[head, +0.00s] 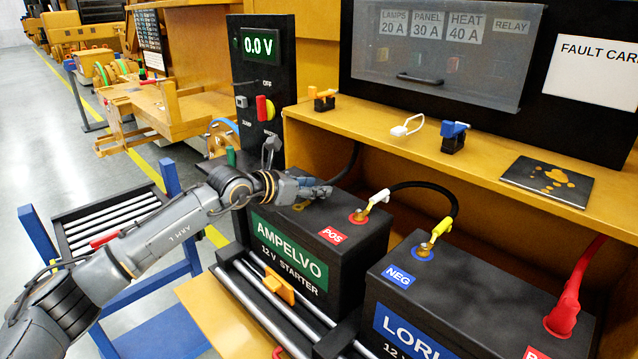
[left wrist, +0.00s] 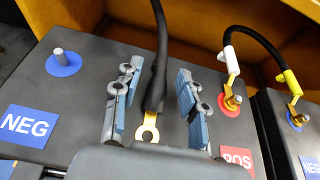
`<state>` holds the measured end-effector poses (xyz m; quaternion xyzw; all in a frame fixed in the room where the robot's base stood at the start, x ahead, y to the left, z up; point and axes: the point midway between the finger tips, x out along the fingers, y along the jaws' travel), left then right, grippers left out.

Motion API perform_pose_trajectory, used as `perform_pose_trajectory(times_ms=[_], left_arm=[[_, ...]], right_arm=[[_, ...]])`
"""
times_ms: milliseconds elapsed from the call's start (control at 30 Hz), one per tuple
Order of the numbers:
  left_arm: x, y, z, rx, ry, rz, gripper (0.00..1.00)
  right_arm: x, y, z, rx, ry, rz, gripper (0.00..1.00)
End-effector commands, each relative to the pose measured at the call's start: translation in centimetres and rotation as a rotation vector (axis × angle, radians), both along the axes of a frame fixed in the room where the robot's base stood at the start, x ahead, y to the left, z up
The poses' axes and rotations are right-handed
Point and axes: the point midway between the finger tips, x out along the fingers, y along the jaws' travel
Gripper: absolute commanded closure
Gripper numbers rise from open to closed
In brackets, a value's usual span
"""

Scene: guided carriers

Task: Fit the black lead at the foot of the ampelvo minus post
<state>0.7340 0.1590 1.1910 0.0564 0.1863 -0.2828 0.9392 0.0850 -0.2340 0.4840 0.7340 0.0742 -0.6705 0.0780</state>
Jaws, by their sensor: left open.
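The black lead (left wrist: 157,62) hangs down over the top of the Ampelvo battery (head: 352,243), its brass ring lug (left wrist: 148,130) at its lower end. The lug also shows in the head view (head: 300,206). My left gripper (left wrist: 157,105) is open, with one finger on each side of the lead near the lug. Both fingers look apart from it. The Ampelvo minus post (left wrist: 59,54) is a bare grey stud in a blue ring, left of my fingers in the left wrist view. My arm hides it in the head view. My right gripper is not in view.
A black jumper (head: 428,185) links the Ampelvo POS post (head: 360,215) to the NEG post (head: 425,250) of the neighbouring battery (head: 480,285). A red lead (head: 567,300) sits on that battery's far terminal. A wooden shelf (head: 380,130) overhangs behind. The panel meter (head: 260,44) reads 0.0 V.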

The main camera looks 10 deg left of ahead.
Motion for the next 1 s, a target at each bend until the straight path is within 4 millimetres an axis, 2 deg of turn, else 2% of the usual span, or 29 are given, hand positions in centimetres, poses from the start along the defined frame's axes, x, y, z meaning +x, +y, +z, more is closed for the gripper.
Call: perform_pose_trajectory(times_ms=[133, 367, 600, 1000], left_arm=[[0.92, -0.67, -0.51, -0.001, 0.002, 0.000, 0.58], [1.02, -0.70, -0.73, 0.001, 0.001, 0.000, 0.58], [1.01, -0.69, -0.71, 0.000, 0.001, 0.000, 1.00], [1.01, -0.70, -0.51, -0.001, 0.000, 0.000, 1.00]], right_arm=[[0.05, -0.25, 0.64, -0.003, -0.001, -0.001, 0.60], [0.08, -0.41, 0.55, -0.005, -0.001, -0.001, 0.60], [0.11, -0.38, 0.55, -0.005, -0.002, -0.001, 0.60], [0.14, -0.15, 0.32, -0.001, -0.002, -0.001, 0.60]])
